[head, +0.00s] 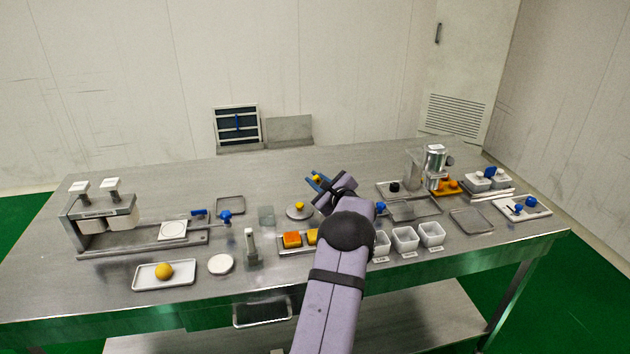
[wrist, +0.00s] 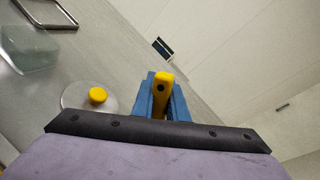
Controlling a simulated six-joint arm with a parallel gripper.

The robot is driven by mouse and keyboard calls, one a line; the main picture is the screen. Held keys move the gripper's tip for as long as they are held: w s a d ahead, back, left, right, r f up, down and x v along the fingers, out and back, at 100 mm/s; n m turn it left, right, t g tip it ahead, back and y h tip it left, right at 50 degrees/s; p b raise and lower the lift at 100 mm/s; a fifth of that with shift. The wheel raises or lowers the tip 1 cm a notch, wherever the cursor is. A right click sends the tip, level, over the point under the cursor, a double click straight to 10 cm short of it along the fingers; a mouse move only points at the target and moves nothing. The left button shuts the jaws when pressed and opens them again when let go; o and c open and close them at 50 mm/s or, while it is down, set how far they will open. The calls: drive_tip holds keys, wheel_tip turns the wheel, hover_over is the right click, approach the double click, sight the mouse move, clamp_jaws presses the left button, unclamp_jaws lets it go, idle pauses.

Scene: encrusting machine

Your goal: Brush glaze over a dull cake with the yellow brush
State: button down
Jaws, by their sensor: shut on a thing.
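My gripper (head: 318,183) is above the far middle of the table, its blue fingers shut on the yellow brush (wrist: 162,92). In the wrist view the brush's yellow handle stands between the fingers; its bristles are not visible. In the head view only a small bit of yellow shows at the fingers. An orange cake (head: 291,239) and a yellower cake (head: 312,237) sit on a tray left of my arm, which may hide more. I cannot tell which is dull. A round metal disc (wrist: 75,98) with a yellow knob (wrist: 97,95) lies on the table beside the gripper.
A white tray (head: 140,282) with a yellow ball (head: 163,271) is at the front left, near a machine (head: 100,215). White bins (head: 404,240) stand right of my arm. A clear container (head: 266,215) stands near the disc.

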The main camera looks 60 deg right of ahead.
drive_tip(key=shift+f+b, duration=0.3)
drive_tip(key=shift+f, duration=0.05)
idle(0.7)
drive_tip(key=shift+r, duration=0.1)
wheel_tip(320, 180, up, 7)
drive_tip(key=p, duration=0.2)
drive_tip(key=shift+p, duration=0.3)
idle(0.4)
